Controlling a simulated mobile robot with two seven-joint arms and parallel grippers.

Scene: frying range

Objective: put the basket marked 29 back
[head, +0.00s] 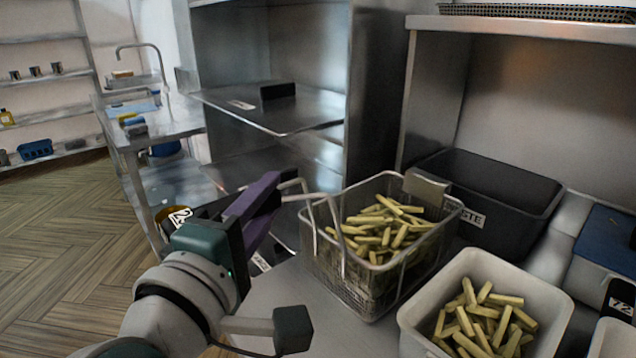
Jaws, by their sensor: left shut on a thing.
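A wire basket (345,283) with cut potato sticks (385,232) in it stands at the middle of the head view, on or just above the steel counter; I cannot tell which. Its wire handle (312,196) runs left to my left gripper (258,212), whose purple fingers are shut on the handle. A tag (180,216) showing a 2 sticks out beyond the fingers; its second digit is not clear. The rest of the handle is partly hidden behind the gripper. My right gripper is not in view.
A white tub (412,318) of potato sticks stands close at the basket's front right. A black bin (515,190) labelled waste is behind it. A blue-topped unit with a 72 tag (622,297) is at the right edge. A steel shelf (300,112) at the back is mostly clear.

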